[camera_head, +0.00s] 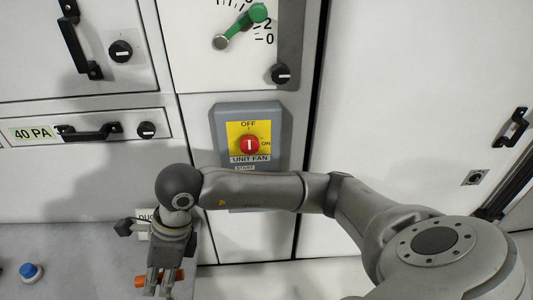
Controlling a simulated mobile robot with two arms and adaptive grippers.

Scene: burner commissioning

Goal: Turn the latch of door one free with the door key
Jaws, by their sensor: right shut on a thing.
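My right gripper (160,282) points down over the grey surface at the lower left. It is shut on an orange-handled thing (139,282), probably the door key. The orange shows on both sides of the fingers; any key bit is hidden. A white door (410,100) fills the right side, with a small square latch plate (475,177) near its right edge. I cannot read a number on it, so I cannot tell whether it is door one. The gripper is far to the left of this latch. My left gripper is not in view.
A grey switch box (218,122) with a red knob (250,145) marked UNIT FAN is behind my right arm. Black handles (82,45) and round knobs (120,51) sit on panels at left. A blue button (30,271) stands on the grey surface (70,260). A black handle (515,127) is at far right.

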